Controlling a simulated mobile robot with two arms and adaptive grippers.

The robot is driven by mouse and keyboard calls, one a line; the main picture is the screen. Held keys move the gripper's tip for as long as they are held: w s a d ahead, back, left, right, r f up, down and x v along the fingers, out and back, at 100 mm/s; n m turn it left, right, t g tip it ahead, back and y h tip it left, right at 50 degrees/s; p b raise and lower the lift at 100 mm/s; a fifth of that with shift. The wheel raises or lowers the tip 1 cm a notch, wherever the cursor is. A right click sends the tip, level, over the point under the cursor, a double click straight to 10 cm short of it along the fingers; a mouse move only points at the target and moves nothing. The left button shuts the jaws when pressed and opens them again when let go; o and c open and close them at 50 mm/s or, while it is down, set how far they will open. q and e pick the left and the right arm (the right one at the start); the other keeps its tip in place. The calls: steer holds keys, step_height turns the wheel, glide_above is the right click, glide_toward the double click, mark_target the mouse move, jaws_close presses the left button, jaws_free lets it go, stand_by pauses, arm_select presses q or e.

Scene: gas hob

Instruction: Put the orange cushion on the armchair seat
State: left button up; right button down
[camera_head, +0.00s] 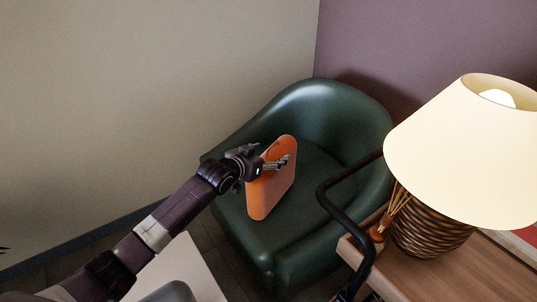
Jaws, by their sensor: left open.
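The orange cushion (270,192) stands on its edge over the left part of the armchair seat (318,185), tilted a little to the right. The dark green armchair (330,105) stands in the corner. My left gripper (283,162) is open at the cushion's upper part, its fingers showing in front of the orange face. I cannot tell whether the fingers touch the cushion, or whether its lower edge rests on the seat. My right gripper is not in view.
A wooden side table (455,275) stands at the front right with a lit lamp (465,150) on it. A black curved rail (340,200) rises between the table and the armchair. Walls close off the left and back.

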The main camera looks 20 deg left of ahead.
arm_select(q)
steer(key=shift+s, duration=0.1)
steer(key=shift+s+a+r, duration=0.15)
steer(key=shift+s, duration=0.1)
steer(key=p+v, duration=0.2)
steer(key=v, duration=0.9)
steer(key=shift+p, duration=0.4)
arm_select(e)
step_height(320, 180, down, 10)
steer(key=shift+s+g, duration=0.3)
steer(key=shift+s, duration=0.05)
arm_select(q)
steer(key=shift+r, duration=0.2)
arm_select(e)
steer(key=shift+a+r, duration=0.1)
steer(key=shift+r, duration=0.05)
